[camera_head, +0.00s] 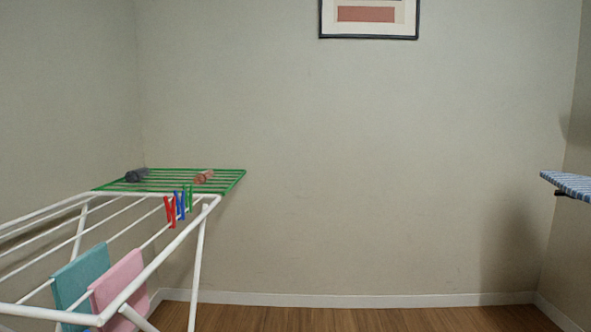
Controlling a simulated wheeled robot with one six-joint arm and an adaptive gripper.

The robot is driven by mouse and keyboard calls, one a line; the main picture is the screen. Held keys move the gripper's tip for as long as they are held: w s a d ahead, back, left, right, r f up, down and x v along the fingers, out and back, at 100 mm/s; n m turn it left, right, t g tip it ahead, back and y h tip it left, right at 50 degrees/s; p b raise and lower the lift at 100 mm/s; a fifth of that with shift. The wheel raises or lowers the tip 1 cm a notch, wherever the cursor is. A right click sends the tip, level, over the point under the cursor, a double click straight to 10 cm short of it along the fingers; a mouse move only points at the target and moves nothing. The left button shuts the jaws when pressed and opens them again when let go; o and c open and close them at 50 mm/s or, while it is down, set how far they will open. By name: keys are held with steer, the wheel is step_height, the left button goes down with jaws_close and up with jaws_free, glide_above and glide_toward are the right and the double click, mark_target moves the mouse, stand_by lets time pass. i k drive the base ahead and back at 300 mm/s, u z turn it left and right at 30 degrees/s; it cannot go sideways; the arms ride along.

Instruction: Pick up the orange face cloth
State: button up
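No orange face cloth can be clearly made out in the head view. A small rolled salmon-pink item (203,177) lies on the green rack (232,183) at the far end of the drying rack; it is too small to tell what it is. A pink cloth (120,282) and a teal cloth (82,276) hang over a rail at the lower left. My gripper is not in view.
A white drying rack (198,262) fills the lower left. Red, blue and green pegs (179,206) hang on it. A dark grey roll (136,175) lies on the green rack. An ironing board (567,185) juts in at right. The middle floor (400,320) is clear.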

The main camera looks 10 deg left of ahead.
mark_target(204, 175)
steer(key=z, duration=0.25)
steer(key=i, duration=1.55)
steer(key=u, duration=1.05)
steer(key=i, duration=0.9)
steer(key=u, duration=1)
